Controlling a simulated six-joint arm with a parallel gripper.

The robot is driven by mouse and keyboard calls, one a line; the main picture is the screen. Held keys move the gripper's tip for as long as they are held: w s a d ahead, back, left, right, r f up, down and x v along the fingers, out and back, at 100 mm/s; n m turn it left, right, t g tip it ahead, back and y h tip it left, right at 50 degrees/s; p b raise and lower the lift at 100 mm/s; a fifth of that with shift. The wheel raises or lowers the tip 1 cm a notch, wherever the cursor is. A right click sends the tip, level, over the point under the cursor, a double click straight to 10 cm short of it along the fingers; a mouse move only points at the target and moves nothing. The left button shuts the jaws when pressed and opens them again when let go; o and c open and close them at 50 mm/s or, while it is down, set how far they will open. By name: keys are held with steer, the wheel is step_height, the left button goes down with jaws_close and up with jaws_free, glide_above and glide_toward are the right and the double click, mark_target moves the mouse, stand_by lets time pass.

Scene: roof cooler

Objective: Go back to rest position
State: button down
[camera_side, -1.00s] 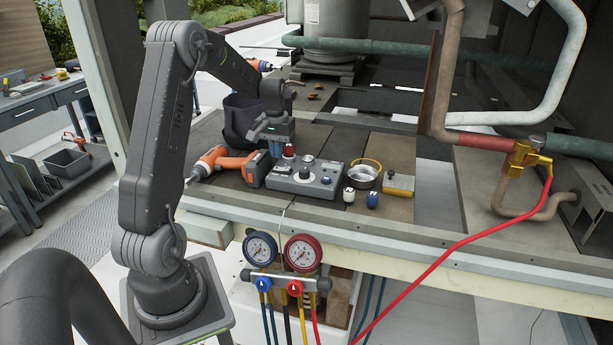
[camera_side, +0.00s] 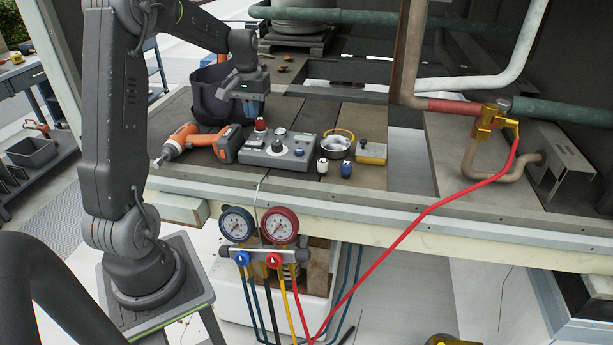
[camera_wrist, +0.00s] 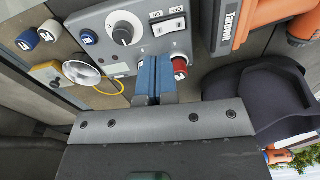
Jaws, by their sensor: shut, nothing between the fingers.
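My gripper (camera_side: 252,106) hangs over the wooden deck in the side view, above and behind the grey control box (camera_side: 277,150). In the wrist view its two blue fingertips (camera_wrist: 155,75) are pressed together with nothing between them. The box, with its black dial, rocker switch and red knob (camera_wrist: 181,66), lies beyond the fingertips in that view. In the side view the red knob stands on the box just below and in front of the gripper, apart from it.
An orange drill (camera_side: 198,144) lies left of the box, and a dark bucket (camera_side: 208,98) stands behind it. Gauges (camera_side: 258,226) hang in front; a red hose (camera_side: 420,213) runs right.

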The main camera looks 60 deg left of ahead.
steer(key=s+d+r+m+t, duration=0.1)
steer(key=s+d+r+m, duration=0.15)
steer(key=d, duration=0.55)
steer(key=s+d+r+m+t, duration=0.15)
steer(key=d+r, duration=0.25)
steer(key=d, duration=0.5)
steer(key=s+d+r+m+t, duration=0.1)
steer(key=s+d+r+m, duration=0.15)
steer(key=d, duration=0.55)
steer(key=s+d+f+m+t, duration=0.1)
steer(key=s+d+m+t, duration=0.1)
steer(key=s+d, duration=0.5)
steer(key=shift+s+f, duration=0.15)
steer(key=shift+s, duration=0.4)
